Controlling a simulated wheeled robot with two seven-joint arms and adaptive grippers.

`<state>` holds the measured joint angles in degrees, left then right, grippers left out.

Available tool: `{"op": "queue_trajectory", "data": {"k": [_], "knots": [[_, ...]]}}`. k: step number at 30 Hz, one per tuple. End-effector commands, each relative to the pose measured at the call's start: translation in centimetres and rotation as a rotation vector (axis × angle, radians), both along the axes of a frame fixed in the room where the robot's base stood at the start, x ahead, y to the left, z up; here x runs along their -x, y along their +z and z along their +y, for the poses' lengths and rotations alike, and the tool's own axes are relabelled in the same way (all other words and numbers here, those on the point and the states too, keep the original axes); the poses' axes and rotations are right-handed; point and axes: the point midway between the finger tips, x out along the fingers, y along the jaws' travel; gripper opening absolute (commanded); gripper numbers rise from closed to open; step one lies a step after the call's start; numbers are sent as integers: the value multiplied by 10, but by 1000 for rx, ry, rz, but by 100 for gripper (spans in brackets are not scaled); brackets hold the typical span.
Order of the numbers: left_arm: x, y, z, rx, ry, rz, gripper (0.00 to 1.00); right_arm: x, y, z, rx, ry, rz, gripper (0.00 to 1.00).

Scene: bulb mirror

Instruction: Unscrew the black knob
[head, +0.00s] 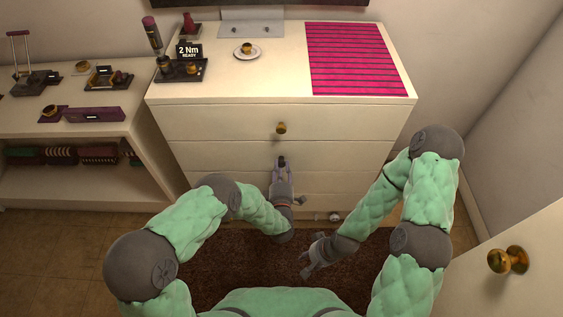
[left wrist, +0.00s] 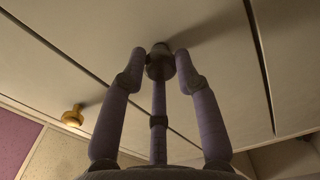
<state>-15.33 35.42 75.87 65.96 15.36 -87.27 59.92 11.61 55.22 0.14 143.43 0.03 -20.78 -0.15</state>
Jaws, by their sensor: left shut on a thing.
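The black knob (head: 282,160) is on the front of a drawer of the cream dresser, below a brass knob (head: 281,127). My left gripper (head: 282,167) is shut on it from the front. In the left wrist view the dark knob (left wrist: 160,58) sits between the fingertips of my left gripper (left wrist: 160,68), partly covered by them. My right gripper (head: 311,265) hangs low over the brown rug, away from the dresser. Its fingers are too small to tell whether they are open.
The dresser top (head: 275,80) holds a pink striped mat (head: 355,60), a saucer with a brass knob (head: 247,51), a dark tray (head: 182,72) and a "2 Nm READY" display (head: 188,52). A shelf (head: 60,135) stands left. A door with a brass knob (head: 507,260) is at right.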

Motion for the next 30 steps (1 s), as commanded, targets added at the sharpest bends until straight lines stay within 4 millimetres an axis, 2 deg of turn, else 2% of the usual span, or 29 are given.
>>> {"op": "queue_trajectory", "data": {"k": [1,9,20,21,30], "knots": [[-3,6,0,47,3,-14,0,0,0,0,0,0,0,40],[-3,6,1,335,1,-15,0,0,0,0,0,0,0,40],[-3,6,1,396,2,-14,0,0,0,0,0,0,0,40],[-3,6,1,396,2,-14,39,0,0,0,0,0,0,40],[-2,3,0,393,2,-7,39,0,0,0,0,0,0,40]]}}
